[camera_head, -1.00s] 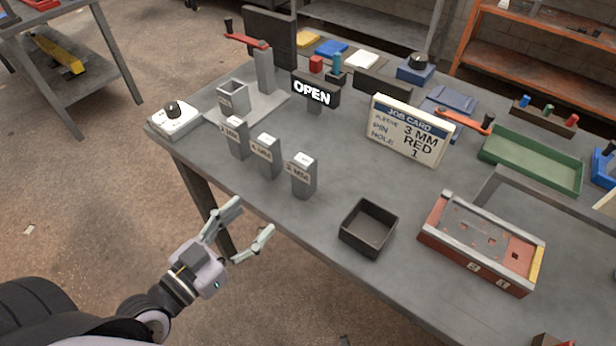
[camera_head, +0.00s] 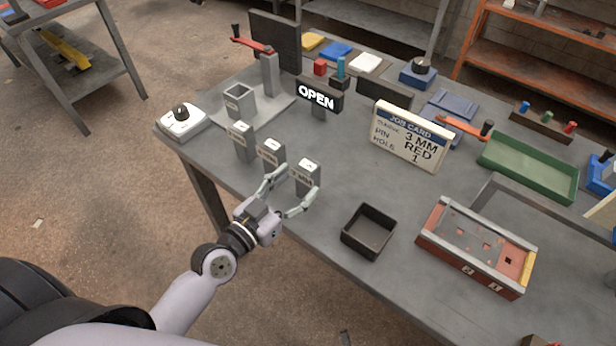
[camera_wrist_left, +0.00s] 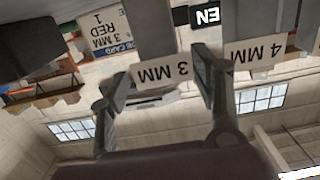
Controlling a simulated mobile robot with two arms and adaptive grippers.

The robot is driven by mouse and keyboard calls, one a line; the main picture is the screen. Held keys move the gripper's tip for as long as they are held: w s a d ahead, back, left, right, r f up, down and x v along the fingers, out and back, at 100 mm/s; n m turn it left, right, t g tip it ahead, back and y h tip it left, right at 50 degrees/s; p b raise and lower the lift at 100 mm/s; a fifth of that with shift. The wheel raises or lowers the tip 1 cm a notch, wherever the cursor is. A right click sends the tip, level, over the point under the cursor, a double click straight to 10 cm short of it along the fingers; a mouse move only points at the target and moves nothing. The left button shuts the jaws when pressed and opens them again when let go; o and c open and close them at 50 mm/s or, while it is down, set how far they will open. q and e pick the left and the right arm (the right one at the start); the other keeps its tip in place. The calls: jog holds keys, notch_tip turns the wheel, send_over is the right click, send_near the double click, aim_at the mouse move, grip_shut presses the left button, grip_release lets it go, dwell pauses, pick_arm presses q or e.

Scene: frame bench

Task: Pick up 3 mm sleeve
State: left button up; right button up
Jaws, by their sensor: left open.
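The 3 mm sleeve (camera_head: 309,167) is a grey upright block with a white label, the rightmost of three in a row near the bench's front edge. In the left wrist view, which is upside down, its "3 MM" label (camera_wrist_left: 156,74) shows between my fingers. My left gripper (camera_head: 296,187) is open, its fingers on either side of the sleeve's front; I cannot tell whether they touch it. The 4 mm sleeve (camera_head: 270,150) stands just left, close to one finger, and its label (camera_wrist_left: 257,52) shows in the wrist view. My right gripper is not in view.
Another grey sleeve (camera_head: 242,143) stands further left. A dark open bin (camera_head: 369,231) and a red fixture (camera_head: 474,248) are to the right. The job card (camera_head: 409,137) reads 3 MM, RED, 1. An OPEN sign (camera_head: 317,97) stands behind the sleeves.

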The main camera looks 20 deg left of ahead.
aim_at(302, 179)
pick_arm(q)
jog(key=x, duration=0.2)
jog(key=p+x, duration=0.1)
jog(key=x, duration=0.2)
jog(key=shift+a+f, duration=0.1)
jog(key=shift+f, duration=0.15)
jog(key=shift+c, duration=0.8)
jog(key=shift+r, duration=0.15)
grip_shut()
